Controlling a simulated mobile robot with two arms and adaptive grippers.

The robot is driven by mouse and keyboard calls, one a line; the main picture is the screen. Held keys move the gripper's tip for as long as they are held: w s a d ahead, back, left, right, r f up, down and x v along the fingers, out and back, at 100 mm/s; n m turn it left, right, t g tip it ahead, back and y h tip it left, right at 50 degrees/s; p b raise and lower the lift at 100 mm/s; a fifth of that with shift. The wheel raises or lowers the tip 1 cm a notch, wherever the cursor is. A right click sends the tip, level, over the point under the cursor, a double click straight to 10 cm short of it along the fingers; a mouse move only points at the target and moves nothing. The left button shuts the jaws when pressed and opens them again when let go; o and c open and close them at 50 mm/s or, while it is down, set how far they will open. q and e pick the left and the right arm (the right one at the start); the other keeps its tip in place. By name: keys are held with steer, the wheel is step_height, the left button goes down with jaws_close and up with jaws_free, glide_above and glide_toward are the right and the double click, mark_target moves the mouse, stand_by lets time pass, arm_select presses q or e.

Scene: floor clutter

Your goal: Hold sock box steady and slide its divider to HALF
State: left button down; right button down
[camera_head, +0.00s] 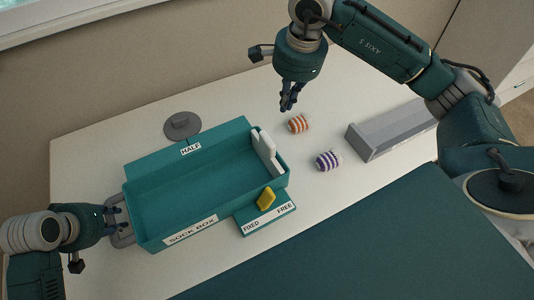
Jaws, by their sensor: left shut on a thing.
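The teal sock box (190,238) sits on the pale table, with an empty-looking tray. Its white divider (265,150) stands upright near the right end, away from the HALF label (191,148) on the far side. A yellow lever (266,198) rises by the FIXED and FREE labels at the near right; I cannot tell which it is set to. My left gripper (119,217) is shut on the grey handle (122,239) at the box's left end. My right gripper (288,104) hangs beyond the box's right end, touching nothing visible; its finger gap is unclear.
An orange-striped sock roll (299,124) and a purple-striped one (328,160) lie right of the box. A long grey open bin (390,130) stands farther right. A round grey piece (182,125) lies behind the box. The table's back left is clear.

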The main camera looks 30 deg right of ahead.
mark_target(267, 152)
step_height(267, 152, down, 13)
steer(key=shift+w+d, duration=0.15)
steer(key=shift+w, duration=0.1)
stand_by(0.5)
steer(key=a, duration=0.7)
steer(key=shift+s+a, duration=0.15)
stand_by(0.6)
